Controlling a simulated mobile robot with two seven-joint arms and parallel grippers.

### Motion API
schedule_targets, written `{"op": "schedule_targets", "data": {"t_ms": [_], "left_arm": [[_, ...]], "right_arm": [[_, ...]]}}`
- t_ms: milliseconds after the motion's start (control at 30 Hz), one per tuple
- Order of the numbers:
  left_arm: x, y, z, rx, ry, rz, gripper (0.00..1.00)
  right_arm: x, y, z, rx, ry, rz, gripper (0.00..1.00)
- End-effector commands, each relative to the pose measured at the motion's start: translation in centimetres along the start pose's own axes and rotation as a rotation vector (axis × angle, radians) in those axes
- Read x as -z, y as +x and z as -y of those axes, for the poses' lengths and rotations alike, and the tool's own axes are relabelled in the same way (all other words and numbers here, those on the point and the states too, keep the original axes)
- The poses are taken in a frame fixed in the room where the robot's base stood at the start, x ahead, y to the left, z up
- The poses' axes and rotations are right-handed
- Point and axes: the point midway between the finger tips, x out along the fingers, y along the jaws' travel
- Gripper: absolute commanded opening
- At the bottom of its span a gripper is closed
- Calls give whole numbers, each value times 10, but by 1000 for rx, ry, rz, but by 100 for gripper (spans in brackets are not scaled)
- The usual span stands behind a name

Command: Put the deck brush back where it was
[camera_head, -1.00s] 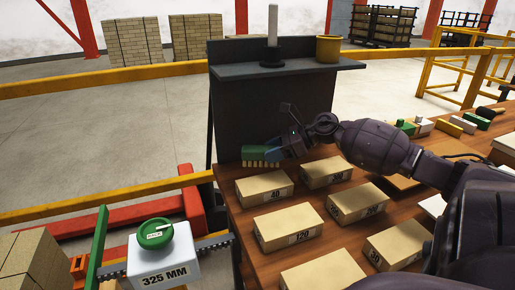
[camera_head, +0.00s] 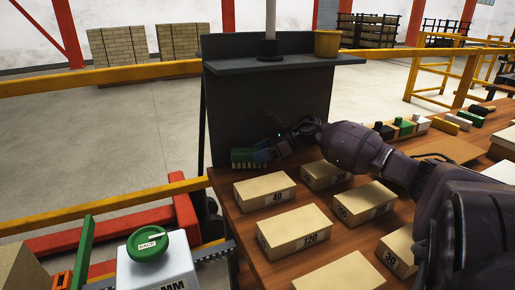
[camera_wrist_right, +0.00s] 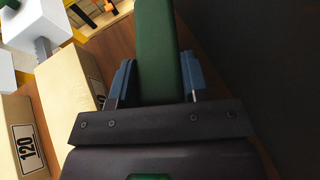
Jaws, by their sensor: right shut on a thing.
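The deck brush (camera_head: 242,157) has a green body with pale bristles pointing down. It is at the table's far left corner, in front of the dark upright panel. My right gripper (camera_head: 263,154) is shut on it from the right. In the right wrist view the green brush body (camera_wrist_right: 158,50) lies between the two blue fingers of the right gripper (camera_wrist_right: 157,82). I cannot tell whether the bristles touch the tabletop. My left gripper is not in view.
Several tan blocks with numbers, such as 120 (camera_head: 294,232) and 40 (camera_head: 264,190), stand on the wooden table near the brush. A green round knob (camera_head: 149,245) is at lower left.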

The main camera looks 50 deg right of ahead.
Motion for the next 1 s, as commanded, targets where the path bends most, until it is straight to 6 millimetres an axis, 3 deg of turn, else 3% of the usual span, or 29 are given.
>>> {"op": "schedule_targets", "data": {"t_ms": [33, 133, 300, 533, 567, 700, 1000], "left_arm": [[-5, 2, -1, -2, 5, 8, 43], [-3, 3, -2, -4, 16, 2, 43], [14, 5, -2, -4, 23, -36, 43], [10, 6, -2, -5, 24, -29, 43], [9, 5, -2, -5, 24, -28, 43], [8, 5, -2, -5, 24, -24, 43], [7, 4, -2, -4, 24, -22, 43]], "right_arm": [[13, 6, 0, -2, 6, -5, 0], [21, 13, 3, -2, 5, -5, 0], [18, 12, 4, -1, 0, 0, 0], [21, 13, 4, -1, 1, -1, 0], [21, 13, 4, -1, 1, -1, 44], [20, 13, 4, -1, 0, -1, 65], [19, 12, 4, 0, 0, 0, 68]]}}
